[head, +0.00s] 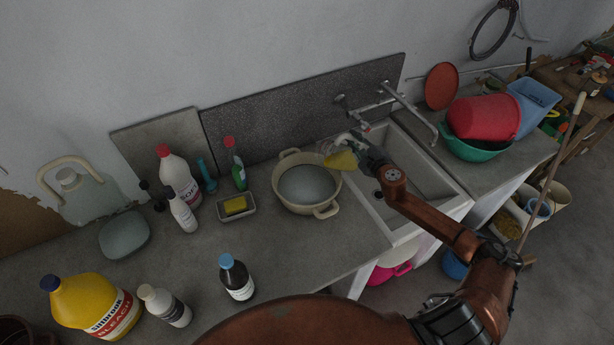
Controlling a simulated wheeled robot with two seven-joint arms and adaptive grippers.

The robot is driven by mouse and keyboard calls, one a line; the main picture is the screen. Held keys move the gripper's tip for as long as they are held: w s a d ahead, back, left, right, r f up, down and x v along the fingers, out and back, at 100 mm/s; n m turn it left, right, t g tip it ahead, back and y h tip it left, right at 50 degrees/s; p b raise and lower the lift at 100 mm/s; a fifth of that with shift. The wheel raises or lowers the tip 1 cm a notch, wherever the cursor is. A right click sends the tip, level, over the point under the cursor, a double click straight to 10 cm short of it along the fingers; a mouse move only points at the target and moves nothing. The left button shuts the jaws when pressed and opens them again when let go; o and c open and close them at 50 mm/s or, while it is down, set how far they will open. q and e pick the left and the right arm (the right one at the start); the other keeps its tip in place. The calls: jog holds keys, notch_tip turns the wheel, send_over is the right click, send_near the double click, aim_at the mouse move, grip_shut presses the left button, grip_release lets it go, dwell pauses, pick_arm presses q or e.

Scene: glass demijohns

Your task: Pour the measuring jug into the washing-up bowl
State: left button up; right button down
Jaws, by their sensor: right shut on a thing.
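A cream two-handled bowl (280,190), which I take as the washing-up bowl, stands on the counter left of the sink. Its inside looks grey-blue. My right gripper (359,152) is at the bowl's right side, between it and the sink. It is shut on a small clear vessel with yellow in it, which I take as the measuring jug (343,160). The jug appears tilted left, close to the bowl's right rim. I cannot tell whether anything is flowing out. The fingers are small and partly hidden by my wrist. My left gripper is out of view.
A tap (408,108) reaches over the sink (421,194). A dish with a sponge (235,205) and several bottles, including a white one (178,175), stand left of the bowl. A dark bottle (236,279) stands in front. The counter just before the bowl is clear.

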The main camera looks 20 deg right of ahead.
jog(key=shift+a+r+n+p, duration=0.35)
jog(key=shift+a+n+p, duration=0.1)
jog(key=shift+p, duration=0.25)
jog(key=shift+w+a, duration=0.1)
jog(key=shift+a, duration=0.1)
jog(key=shift+h+p, duration=0.3)
